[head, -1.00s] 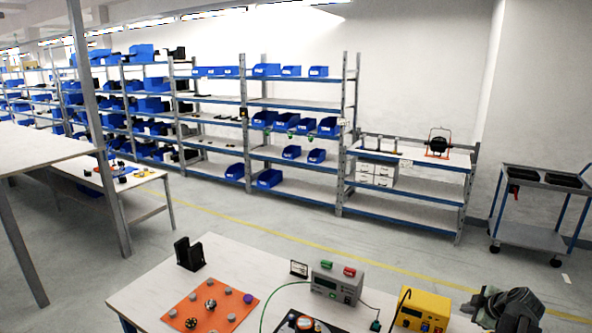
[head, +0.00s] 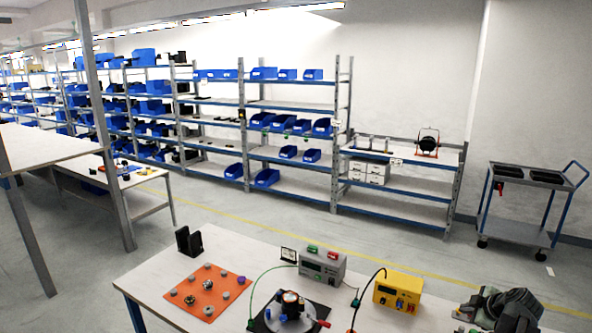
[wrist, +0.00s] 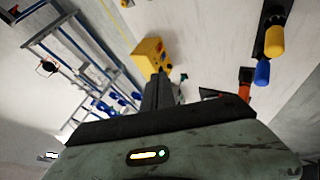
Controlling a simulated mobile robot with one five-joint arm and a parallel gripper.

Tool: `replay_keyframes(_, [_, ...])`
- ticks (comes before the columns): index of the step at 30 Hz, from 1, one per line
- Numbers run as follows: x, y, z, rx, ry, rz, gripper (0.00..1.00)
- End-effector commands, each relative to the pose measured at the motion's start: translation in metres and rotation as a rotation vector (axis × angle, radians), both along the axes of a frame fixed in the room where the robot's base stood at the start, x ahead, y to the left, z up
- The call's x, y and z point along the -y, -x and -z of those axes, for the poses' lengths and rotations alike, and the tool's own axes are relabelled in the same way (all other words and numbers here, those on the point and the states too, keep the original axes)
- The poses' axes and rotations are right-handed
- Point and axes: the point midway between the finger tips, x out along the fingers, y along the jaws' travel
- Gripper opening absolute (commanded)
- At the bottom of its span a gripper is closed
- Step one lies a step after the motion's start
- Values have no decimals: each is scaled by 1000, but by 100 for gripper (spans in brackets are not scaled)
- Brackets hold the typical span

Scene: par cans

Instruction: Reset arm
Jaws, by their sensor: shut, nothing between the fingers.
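My gripper (wrist: 157,93) shows in the wrist view as dark fingers closed together, with nothing between them. They point up the picture toward a yellow box (wrist: 148,58), and I cannot tell how far away it is. My folded grey-green arm (head: 505,310) is at the bottom right of the head view, beside the workbench's right part. In the head view the fingers cannot be made out.
The workbench (head: 150,285) holds an orange mat (head: 207,307) with small parts, a black holder (head: 188,240), a grey meter (head: 322,264), a yellow supply (head: 398,292) and a round device (head: 291,312). A cart (head: 522,205) stands right. Open floor lies behind the bench.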

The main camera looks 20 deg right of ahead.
Motion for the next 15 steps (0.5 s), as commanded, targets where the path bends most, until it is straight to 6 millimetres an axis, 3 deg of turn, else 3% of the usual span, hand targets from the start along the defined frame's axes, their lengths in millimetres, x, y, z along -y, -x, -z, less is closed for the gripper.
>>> replay_keyframes(11, [-74,-84,28,0,2,-157,0])
replay_keyframes(15, [-117,-122,42,-2,2,-238,0])
